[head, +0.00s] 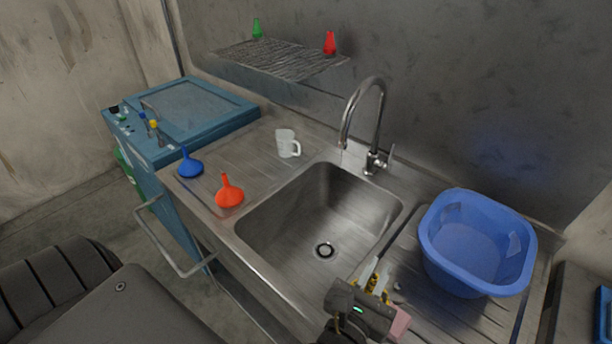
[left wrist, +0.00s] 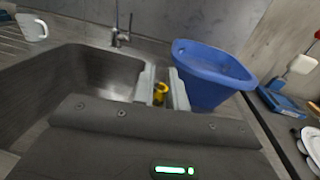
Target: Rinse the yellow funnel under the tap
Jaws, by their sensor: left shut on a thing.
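My left gripper (head: 376,275) is at the front right edge of the sink (head: 310,215), by the ribbed drainboard. It is shut on the yellow funnel (left wrist: 160,92), which shows between the fingers in the left wrist view. In the head view only small yellow bits of the funnel (head: 374,287) show; the fingers hide the rest. The tap (head: 378,100) is a tall curved metal spout behind the basin, with a lever on its right. I see no water running. My right gripper is not in view.
A blue tub (head: 475,245) stands on the drainboard, right of the gripper. A blue funnel (head: 189,166), an orange-red funnel (head: 229,192) and a white mug (head: 286,144) stand on the left counter. A wire shelf (head: 280,57) hangs behind. The basin is empty.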

